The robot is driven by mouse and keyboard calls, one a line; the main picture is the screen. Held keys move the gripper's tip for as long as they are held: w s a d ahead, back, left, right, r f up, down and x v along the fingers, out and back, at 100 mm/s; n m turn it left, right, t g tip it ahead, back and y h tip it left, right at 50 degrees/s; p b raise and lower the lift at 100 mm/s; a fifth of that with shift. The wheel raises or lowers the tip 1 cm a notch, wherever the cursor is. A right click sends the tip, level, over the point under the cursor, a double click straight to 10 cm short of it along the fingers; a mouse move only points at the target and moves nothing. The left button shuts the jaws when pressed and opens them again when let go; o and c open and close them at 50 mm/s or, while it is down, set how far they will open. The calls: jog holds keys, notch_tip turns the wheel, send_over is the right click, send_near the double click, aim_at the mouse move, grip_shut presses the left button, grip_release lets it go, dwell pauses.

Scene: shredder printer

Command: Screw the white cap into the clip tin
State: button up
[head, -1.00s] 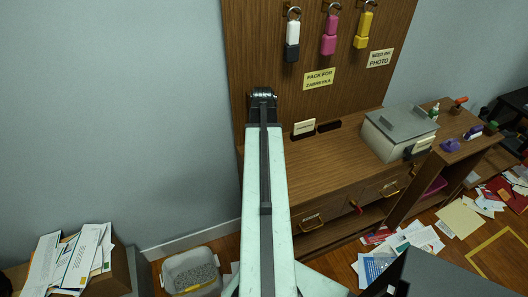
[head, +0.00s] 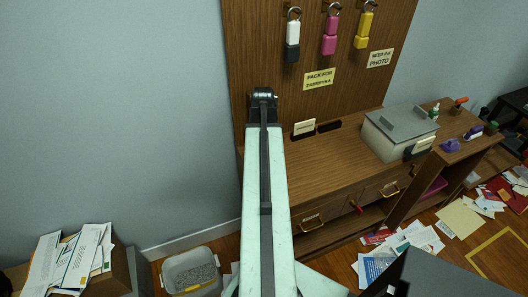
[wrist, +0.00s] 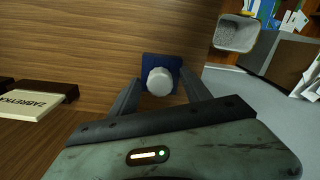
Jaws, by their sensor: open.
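In the wrist view a round white cap (wrist: 159,82) sits at a small dark blue square tin (wrist: 148,60), which looks like the clip tin, on the wooden desk top. I cannot tell how firmly the cap is seated. My gripper (wrist: 161,77) is open, with one finger on each side of the cap and tin. I cannot tell whether either finger touches them. In the head view my arm hides the gripper, the cap and the tin.
A small holder with a name card (wrist: 40,104) stands left in the wrist view. The desk top (head: 325,160) has bare wood around it. A grey box (head: 400,130) stands on its right part. A grey bin (head: 190,270) is on the floor.

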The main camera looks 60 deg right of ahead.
notch_tip(320, 180, up, 3)
jog(key=shift+f+p, duration=0.15)
jog(key=shift+p, duration=1.05)
jog(key=shift+f, duration=0.2)
jog(key=n, duration=1.1)
jog(key=shift+n, duration=0.4)
jog(key=n, duration=0.6)
jog(key=shift+a+n, duration=0.1)
jog(key=shift+n, duration=0.2)
jog(key=n, duration=0.5)
jog(key=shift+n, duration=0.3)
